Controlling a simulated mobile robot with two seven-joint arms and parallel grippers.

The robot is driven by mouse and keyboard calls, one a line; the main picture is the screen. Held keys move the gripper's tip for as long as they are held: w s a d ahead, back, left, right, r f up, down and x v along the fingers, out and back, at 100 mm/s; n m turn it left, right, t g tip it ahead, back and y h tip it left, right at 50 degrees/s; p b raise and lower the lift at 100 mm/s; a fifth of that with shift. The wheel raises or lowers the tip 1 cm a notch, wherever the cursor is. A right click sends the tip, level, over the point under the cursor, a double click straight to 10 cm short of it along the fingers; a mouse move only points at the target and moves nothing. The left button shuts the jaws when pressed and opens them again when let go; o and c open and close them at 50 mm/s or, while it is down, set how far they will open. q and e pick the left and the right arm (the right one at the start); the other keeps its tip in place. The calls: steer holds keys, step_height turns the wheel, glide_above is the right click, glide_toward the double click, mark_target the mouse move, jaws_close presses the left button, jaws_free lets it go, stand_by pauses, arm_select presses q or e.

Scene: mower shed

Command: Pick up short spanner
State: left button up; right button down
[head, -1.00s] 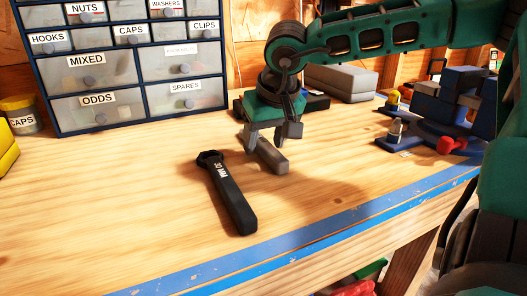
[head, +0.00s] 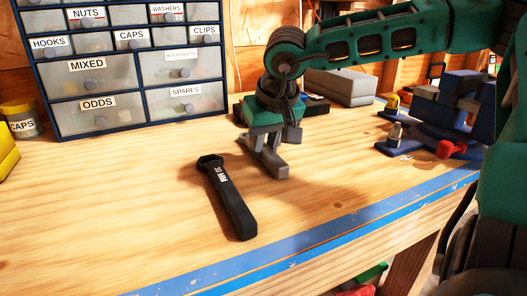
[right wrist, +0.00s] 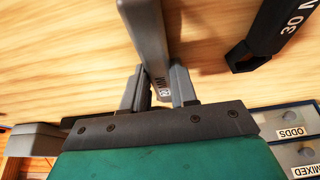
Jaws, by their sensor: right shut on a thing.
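A short grey spanner (head: 273,164) is under my right gripper (head: 265,146), towards the back of the wooden bench. The gripper is shut on it. In the right wrist view the grey spanner (right wrist: 148,35) runs between the two fingers (right wrist: 159,88), with a small MM mark near them. I cannot tell whether it is clear of the bench top. A longer black spanner (head: 226,196) with white lettering lies to the left and nearer the front edge, apart from the gripper. It also shows in the right wrist view (right wrist: 278,32). My left gripper is not in view.
A labelled drawer cabinet (head: 140,83) stands at the back left, with a jar (head: 22,122) beside it. A grey case (head: 341,86) is behind my arm. A blue vice-like tool (head: 455,105) and a red-handled item (head: 447,149) are at right. Bare bench lies front left.

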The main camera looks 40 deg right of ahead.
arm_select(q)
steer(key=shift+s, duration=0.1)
arm_select(e)
step_height(320, 180, up, 18)
steer(key=r+p, duration=0.1)
steer(key=p, duration=0.9)
glide_above(281, 164)
steer(key=f, duration=0.7)
steer(key=s+f, duration=0.1)
steer(key=f, duration=0.2)
steer(key=shift+f, duration=0.4)
steer(key=shift+a+f+b, duration=0.15)
steer(key=shift+f+b, duration=0.5)
steer(key=shift+f, duration=0.3)
step_height(281, 164, down, 4)
steer(key=shift+r+b, duration=0.15)
steer(key=shift+b, duration=1.1)
steer(key=shift+f+b, duration=0.35)
steer(key=shift+f, duration=0.25)
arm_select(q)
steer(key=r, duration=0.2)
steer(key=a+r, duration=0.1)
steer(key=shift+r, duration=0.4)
arm_select(e)
steer(key=shift+f, duration=0.1)
